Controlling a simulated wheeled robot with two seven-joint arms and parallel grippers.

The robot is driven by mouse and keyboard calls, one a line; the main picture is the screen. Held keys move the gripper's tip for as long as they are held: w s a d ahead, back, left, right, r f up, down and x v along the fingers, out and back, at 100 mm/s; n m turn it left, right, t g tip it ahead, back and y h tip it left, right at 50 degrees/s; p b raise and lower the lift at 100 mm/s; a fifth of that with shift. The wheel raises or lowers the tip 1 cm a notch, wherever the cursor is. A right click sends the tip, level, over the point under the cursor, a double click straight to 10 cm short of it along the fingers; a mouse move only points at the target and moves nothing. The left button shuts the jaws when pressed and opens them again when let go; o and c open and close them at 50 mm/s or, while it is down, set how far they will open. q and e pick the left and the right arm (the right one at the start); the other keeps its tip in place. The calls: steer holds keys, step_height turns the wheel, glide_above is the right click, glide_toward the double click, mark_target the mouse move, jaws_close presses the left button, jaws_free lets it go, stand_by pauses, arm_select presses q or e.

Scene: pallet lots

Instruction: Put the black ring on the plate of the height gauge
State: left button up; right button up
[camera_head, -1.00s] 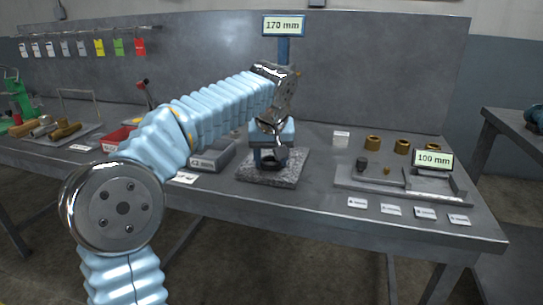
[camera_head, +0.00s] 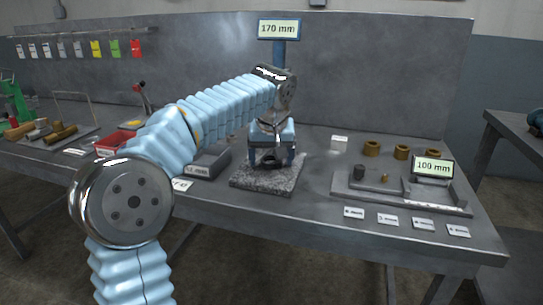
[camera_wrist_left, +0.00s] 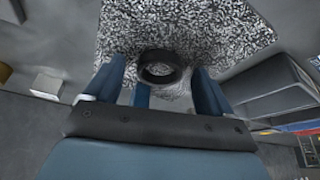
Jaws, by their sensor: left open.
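The height gauge's speckled granite plate (camera_head: 262,184) stands on the bench, with a blue column (camera_head: 280,52) behind my arm and a 170 mm display (camera_head: 279,29). The black ring (camera_wrist_left: 160,68) lies over the plate in the left wrist view, between and just ahead of my fingertips. It shows as a dark shape (camera_head: 269,162) low between the fingers in the head view. My left gripper (camera_head: 271,157) is open above the plate, fingers (camera_wrist_left: 162,82) either side of the ring with gaps visible. The ring seems to rest on the plate; contact is hard to see. My right gripper is not in view.
Right of the plate is a grey tray (camera_head: 345,190) with small parts and a 100 mm display (camera_head: 433,167).

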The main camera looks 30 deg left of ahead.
arm_select(q)
steer(key=v, duration=0.3)
steer(key=s+d, duration=0.2)
steer(key=s, duration=0.1)
steer(key=s+d+b, duration=0.1)
steer(key=s+d, duration=0.1)
steer(key=s, duration=0.2)
steer(key=s+d+b, duration=0.1)
steer(key=s+d, duration=0.1)
steer(key=s, duration=0.1)
steer(key=shift+s+d, duration=0.15)
steer(key=shift+f, duration=0.1)
